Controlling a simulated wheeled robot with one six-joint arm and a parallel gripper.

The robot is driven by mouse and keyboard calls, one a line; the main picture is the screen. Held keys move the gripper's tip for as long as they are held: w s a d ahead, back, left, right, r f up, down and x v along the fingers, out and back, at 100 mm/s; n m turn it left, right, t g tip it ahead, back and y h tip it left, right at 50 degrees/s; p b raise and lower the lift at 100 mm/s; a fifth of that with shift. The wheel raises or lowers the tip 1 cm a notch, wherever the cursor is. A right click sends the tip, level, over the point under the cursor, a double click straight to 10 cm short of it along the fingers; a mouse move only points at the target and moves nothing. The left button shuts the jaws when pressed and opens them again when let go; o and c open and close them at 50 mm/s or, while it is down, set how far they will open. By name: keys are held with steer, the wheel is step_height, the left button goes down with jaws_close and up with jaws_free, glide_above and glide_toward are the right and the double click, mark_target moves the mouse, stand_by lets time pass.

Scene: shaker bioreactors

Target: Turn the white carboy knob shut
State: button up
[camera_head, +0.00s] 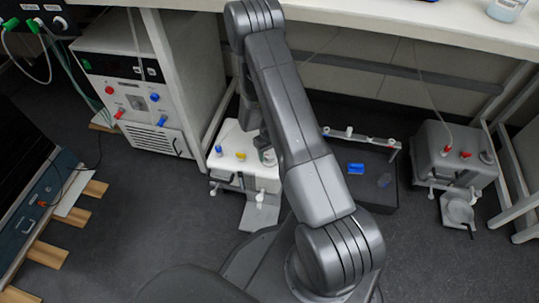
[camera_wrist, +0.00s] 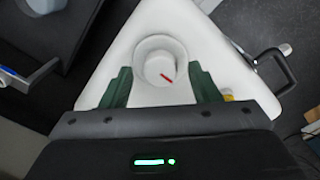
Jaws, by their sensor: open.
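The white carboy (camera_wrist: 108,92) fills much of the wrist view, and its white top also shows in the head view (camera_head: 232,134). Its round white knob (camera_wrist: 158,56) stands near the centre of the wrist view. A short red mark on the knob points toward the lower right. My gripper (camera_wrist: 160,72) is open, with one green finger on each side of the knob. I cannot tell whether either finger touches it. In the head view my arm covers part of the carboy, and I cannot make out the knob there.
A dark case (camera_head: 370,185) with a blue item stands right of my arm, and a grey carboy (camera_head: 455,150) farther right. A white control box (camera_head: 135,100) stands to the left. The bench (camera_head: 400,15) overhangs behind. Open floor (camera_head: 150,225) lies at the front left.

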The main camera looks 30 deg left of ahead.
steer(key=shift+f, duration=0.35)
steer(key=c, duration=1)
